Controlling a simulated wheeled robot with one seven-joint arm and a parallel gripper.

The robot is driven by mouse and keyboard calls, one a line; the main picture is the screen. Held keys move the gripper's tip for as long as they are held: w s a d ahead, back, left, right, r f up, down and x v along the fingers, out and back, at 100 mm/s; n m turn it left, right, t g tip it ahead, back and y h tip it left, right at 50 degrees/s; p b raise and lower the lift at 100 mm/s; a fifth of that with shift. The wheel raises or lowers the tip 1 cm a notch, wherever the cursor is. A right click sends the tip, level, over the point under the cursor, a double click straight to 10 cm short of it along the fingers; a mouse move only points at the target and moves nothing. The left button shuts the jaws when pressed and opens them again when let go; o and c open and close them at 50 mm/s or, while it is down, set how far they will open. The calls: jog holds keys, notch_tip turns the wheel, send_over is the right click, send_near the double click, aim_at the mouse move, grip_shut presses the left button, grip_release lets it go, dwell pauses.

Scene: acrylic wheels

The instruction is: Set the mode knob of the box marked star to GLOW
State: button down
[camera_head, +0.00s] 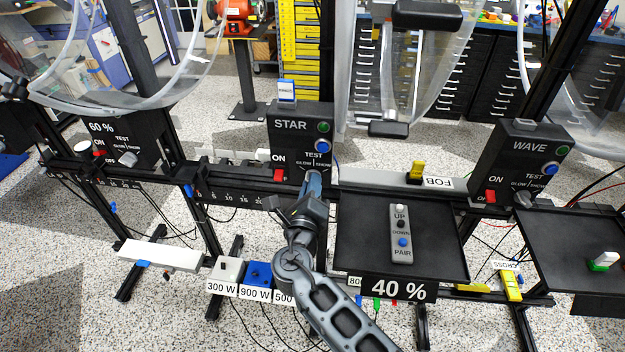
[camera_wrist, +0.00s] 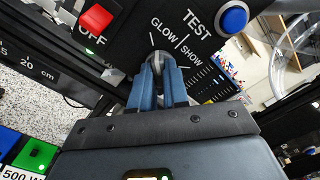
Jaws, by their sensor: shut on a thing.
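The black box marked STAR (camera_head: 290,126) stands on the frame in the middle of the head view. My gripper (camera_head: 312,180) is at the lower part of its front and covers the mode knob there. In the wrist view my gripper's blue fingers (camera_wrist: 158,72) are shut on the grey round mode knob (camera_wrist: 155,57). The GLOW and SHOW labels (camera_wrist: 178,42) lie just above the knob, with TEST further up. Which label the knob points to cannot be told. A red switch (camera_wrist: 96,18) by OFF and a blue button (camera_wrist: 233,18) are on the same panel.
A 60 % box (camera_head: 110,145) is on the left and a WAVE box (camera_head: 525,150) on the right. A black tray (camera_head: 360,240) with an UP/DOWN/PAIR remote (camera_head: 401,232) is right of my arm. Coloured wattage blocks (camera_head: 257,273) sit below. Cables hang around the frame.

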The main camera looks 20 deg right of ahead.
jog(key=shift+f+n, duration=0.1)
jog(key=shift+n, duration=0.7)
jog(key=c, duration=1)
grip_release()
jog(key=shift+s, duration=0.1)
jog(key=v, duration=0.7)
